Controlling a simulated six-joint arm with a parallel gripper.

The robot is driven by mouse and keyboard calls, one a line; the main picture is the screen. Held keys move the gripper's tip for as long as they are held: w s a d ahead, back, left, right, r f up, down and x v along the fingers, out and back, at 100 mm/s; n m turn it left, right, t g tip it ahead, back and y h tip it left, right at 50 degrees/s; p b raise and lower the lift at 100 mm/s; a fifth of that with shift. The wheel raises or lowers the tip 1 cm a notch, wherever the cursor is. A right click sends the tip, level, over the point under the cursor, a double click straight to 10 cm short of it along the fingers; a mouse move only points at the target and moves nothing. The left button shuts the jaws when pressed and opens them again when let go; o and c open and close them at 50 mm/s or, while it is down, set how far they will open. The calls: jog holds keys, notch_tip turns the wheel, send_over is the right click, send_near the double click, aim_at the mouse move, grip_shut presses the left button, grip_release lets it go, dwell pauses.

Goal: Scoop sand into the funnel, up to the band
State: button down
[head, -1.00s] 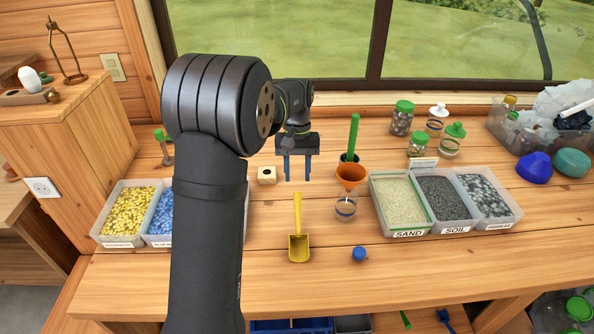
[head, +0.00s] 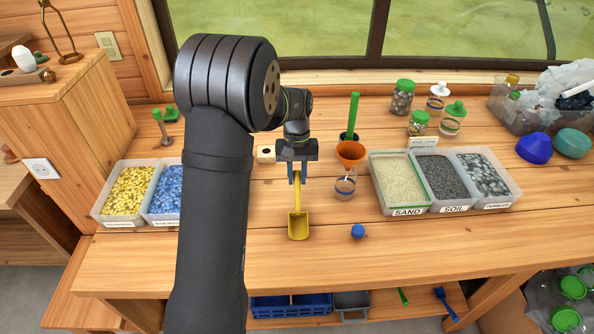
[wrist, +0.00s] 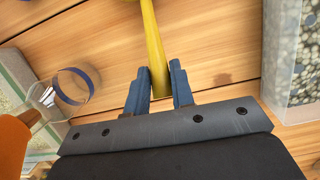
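The yellow scoop (head: 298,226) lies on the bench, bowl toward the front edge. My gripper (head: 297,173) is down at its handle, which runs between the two blue fingers in the wrist view (wrist: 158,88). The fingers sit close along both sides and look shut on it. The orange funnel (head: 350,151) is just right of my gripper, above a clear jar (head: 345,190) with a blue band. The jar looks empty; its band also shows in the wrist view (wrist: 76,84). The sand bin (head: 403,211), filled with pale sand, stands right of the jar.
Soil (head: 436,184) and pebble (head: 484,176) bins adjoin the sand. A blue ball-shaped thing (head: 358,232) lies right of the scoop. The bench front is mostly clear.

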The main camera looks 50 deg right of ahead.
jog(key=shift+r, duration=3.05)
